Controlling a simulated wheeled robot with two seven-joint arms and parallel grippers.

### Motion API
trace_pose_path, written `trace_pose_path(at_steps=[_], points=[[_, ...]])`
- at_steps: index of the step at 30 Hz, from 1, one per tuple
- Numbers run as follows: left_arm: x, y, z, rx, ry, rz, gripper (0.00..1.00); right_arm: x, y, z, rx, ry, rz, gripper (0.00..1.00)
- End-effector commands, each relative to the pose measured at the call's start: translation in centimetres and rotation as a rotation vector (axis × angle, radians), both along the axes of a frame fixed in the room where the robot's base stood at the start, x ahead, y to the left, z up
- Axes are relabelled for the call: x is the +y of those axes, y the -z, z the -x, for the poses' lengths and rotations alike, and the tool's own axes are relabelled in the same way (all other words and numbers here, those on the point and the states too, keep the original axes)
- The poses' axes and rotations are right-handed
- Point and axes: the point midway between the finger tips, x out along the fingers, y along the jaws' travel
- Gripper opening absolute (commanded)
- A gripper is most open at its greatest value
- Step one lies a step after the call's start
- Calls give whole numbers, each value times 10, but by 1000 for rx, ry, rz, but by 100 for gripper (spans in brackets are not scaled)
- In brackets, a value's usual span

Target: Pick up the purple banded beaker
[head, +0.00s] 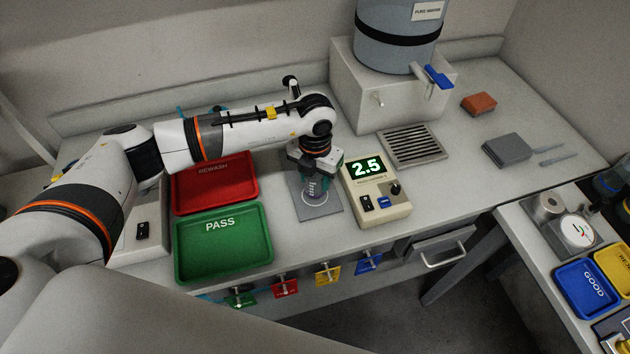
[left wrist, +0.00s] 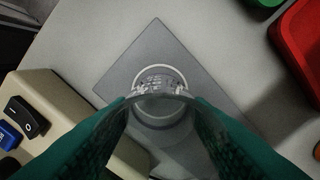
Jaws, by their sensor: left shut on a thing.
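My left gripper (head: 316,180) points down over a grey square plate (head: 298,206) with a white ring, left of the meter reading 2.5. It is shut on a small clear beaker (head: 315,191) with a faint purplish tint in the head view. In the left wrist view the beaker (left wrist: 158,84) sits between the green fingers (left wrist: 160,108), its round rim towards the camera. The fingers hide much of its sides, and no clear purple band shows there. I cannot tell whether its base touches the plate. My right gripper is not in view.
The meter (head: 376,198) stands close on the right of the plate. A green PASS tray (head: 224,268) and a red REWASH tray (head: 190,205) lie to the left. A water tank (head: 397,45) on a white block is behind.

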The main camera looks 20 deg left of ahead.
Motion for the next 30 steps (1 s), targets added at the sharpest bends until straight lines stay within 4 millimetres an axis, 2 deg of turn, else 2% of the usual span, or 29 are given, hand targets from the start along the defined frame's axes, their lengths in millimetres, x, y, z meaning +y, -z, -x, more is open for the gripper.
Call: trace_pose_path(at_steps=[15, 22, 30], points=[[0, -52, -1, -4, 1, 1, 15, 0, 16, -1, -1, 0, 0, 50], [0, -68, -1, -3, 0, 1, 15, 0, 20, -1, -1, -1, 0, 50], [0, -76, 0, -1, 10, 0, 15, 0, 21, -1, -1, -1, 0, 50]])
